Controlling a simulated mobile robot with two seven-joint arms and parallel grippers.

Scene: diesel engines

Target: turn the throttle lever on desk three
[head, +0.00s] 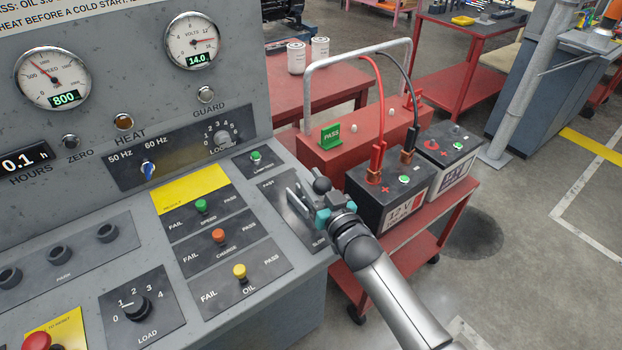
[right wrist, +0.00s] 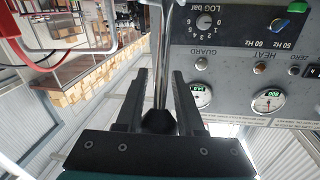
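The throttle lever (right wrist: 164,55) is a thin metal rod with a dark round knob (head: 322,185). It rises from the slotted plate (head: 272,188) marked fast and slow at the desk's right edge. My right gripper (head: 307,193) is at the lever, its arm coming in from the lower right. In the right wrist view, which is upside down, the rod and knob lie between the two dark fingers (right wrist: 160,75). Gaps show on both sides, so the gripper is open around the lever. The lever's foot is hidden. My left gripper is out of view.
The speed gauge (head: 53,78) reads 800 and the volts gauge (head: 193,40) 14.0. Several knobs and buttons cover the desk (head: 150,262) left of the lever. A red cart (head: 455,205) with two batteries stands close on the right. Open floor lies farther right.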

